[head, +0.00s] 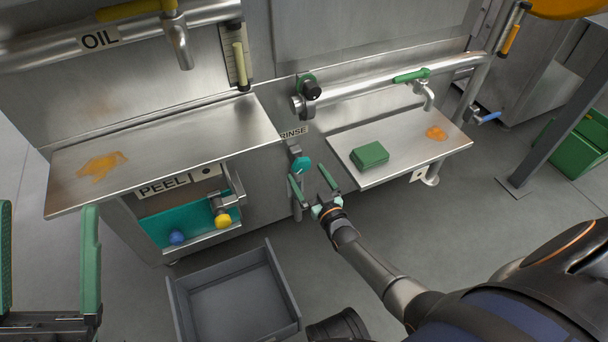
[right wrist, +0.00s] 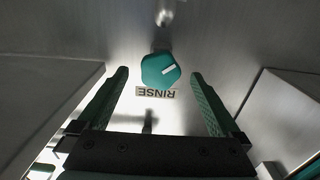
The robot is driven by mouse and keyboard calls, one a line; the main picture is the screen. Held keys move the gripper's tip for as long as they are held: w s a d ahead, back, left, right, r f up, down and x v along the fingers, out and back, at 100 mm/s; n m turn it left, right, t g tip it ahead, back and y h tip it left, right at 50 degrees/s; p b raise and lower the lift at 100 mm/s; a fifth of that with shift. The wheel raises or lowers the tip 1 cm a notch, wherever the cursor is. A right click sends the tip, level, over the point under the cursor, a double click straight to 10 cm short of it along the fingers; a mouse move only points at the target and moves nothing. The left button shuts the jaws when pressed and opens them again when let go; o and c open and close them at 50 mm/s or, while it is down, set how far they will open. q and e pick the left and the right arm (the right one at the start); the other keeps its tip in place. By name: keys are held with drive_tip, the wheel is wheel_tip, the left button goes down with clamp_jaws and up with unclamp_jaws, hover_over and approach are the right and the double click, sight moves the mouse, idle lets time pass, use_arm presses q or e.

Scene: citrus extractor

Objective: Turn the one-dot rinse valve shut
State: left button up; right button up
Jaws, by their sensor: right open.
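The rinse valve is a teal knob (head: 302,164) on the steel front, just below the RINSE label (head: 293,132). In the right wrist view the knob (right wrist: 160,72) has a white bar on its face, slanting slightly up to the right. I cannot make out a dot on it. My right gripper (head: 311,178) is open and empty, pointing at the knob. In the right wrist view its green fingers (right wrist: 160,80) flank the knob with a gap on each side. My left gripper (head: 48,245) is open and empty at the lower left, far from the valve.
A steel shelf (head: 345,140) with a green block (head: 369,155) juts out right of the valve. The teal PEEL tray (head: 160,228) with a yellow knob (head: 223,220) is to the left. A grey bin (head: 285,290) stands on the floor below. A black knob (head: 311,90) sits above.

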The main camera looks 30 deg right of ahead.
use_arm(q)
drive_tip(key=shift+d+f+b, duration=0.1)
drive_tip(key=shift+f+b, duration=0.3)
drive_tip(key=shift+f, duration=0.35)
use_arm(e)
drive_tip(key=shift+w, duration=1.4)
drive_tip(key=shift+c, duration=0.2)
drive_tip(key=c, duration=1.3)
